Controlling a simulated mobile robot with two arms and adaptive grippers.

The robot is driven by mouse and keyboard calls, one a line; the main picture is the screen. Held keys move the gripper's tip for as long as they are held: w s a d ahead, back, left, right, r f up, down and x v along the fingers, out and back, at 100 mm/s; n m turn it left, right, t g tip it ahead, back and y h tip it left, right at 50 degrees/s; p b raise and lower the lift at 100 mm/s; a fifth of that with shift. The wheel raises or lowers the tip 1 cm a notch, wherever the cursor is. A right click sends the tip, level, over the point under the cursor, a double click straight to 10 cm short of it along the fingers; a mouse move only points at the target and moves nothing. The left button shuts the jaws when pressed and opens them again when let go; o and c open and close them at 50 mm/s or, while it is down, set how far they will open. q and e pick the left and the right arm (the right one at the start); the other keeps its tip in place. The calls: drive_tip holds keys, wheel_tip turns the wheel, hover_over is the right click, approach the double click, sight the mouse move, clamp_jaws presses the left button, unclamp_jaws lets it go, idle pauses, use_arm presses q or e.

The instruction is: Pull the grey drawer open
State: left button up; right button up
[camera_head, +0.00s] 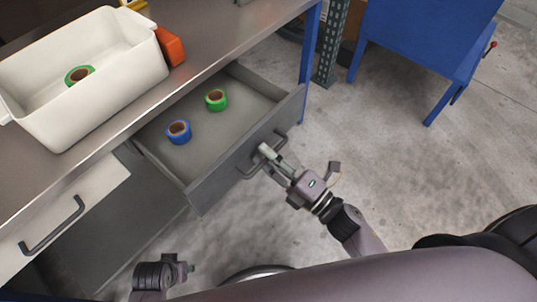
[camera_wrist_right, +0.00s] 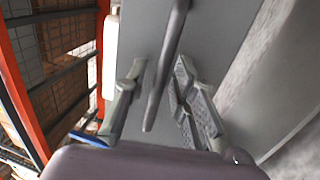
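The grey drawer (camera_head: 204,183) under the metal bench stands well out, its inside showing. A blue tape roll (camera_head: 179,132) and a green tape roll (camera_head: 216,99) lie in it. My right gripper (camera_head: 264,155) is at the bar handle (camera_head: 246,172) on its front. In the right wrist view the handle (camera_wrist_right: 164,75) passes between the two fingers (camera_wrist_right: 160,72), which are drawn in around it; the exact contact is hard to see. My left gripper (camera_head: 185,268) shows only in part at the bottom left, away from the drawer; its fingers are unclear.
A white bin (camera_head: 120,92) with a green tape roll (camera_head: 79,75) stands on the bench (camera_head: 215,40), beside an orange object (camera_head: 171,46). A pale drawer with a dark handle (camera_head: 52,226) is at the left. A blue cabinet (camera_head: 420,45) stands at the back right. The concrete floor between is clear.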

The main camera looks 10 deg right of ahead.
drive_tip(key=shift+o, duration=0.2)
drive_tip(key=v, duration=1.2)
